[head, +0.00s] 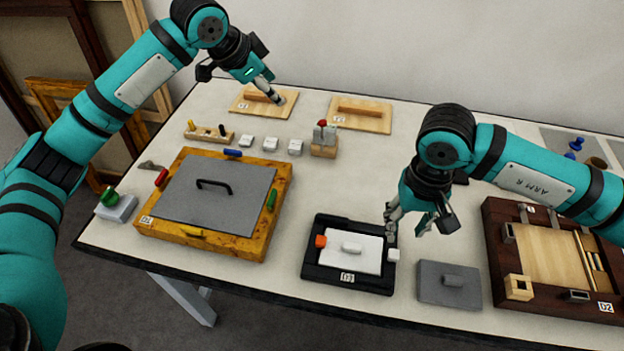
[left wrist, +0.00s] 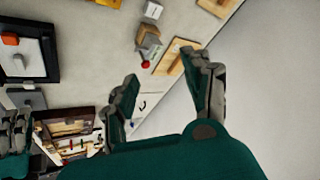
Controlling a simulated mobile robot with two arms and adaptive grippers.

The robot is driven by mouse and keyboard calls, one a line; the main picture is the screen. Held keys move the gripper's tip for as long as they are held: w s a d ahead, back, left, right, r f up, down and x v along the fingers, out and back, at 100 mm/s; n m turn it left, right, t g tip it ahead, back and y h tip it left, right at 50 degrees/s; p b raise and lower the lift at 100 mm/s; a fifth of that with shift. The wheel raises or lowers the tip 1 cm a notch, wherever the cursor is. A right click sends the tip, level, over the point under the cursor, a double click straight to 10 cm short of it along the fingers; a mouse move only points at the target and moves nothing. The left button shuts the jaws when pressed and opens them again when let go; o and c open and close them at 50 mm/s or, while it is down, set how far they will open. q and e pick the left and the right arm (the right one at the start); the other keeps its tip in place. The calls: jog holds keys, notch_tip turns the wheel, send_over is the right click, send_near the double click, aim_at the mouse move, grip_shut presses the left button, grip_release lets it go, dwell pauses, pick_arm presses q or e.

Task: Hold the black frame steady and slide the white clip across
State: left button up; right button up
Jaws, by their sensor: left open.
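The black frame (head: 318,280), labelled D3, lies flat near the table's front edge and holds a white panel (head: 368,262) with a white knob. The white clip (head: 393,255) sits at the frame's right side; an orange clip (head: 320,241) sits at its left side. My right gripper (head: 408,232) is open just above and behind the white clip, with nothing visible between its fingers. My left gripper (head: 272,92) is far back near a wooden board, and its spread, empty fingers show in the left wrist view (left wrist: 165,82). The frame also shows there (left wrist: 52,50).
A yellow wooden frame (head: 275,215) with a grey panel lies left of the black frame. A grey plate (head: 463,292) lies close on its right, then a dark brown frame (head: 497,240). Small blocks and boards (head: 340,125) stand behind. The table between is clear.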

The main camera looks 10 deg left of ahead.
pick_arm(q)
jog(key=s+d+f+m+g, duration=0.3)
jog(key=s+d+m+g, duration=0.15)
jog(key=s+d, duration=0.6)
jog(key=m+g+y, duration=0.2)
jog(key=m+y, duration=0.1)
jog(key=m, duration=0.1)
send_near(312, 242)
notch_tip(312, 242, down, 7)
jog(key=shift+s+a+f, duration=0.1)
jog(key=shift+s, duration=0.1)
grip_shut()
jog(key=c, duration=0.5)
grip_release()
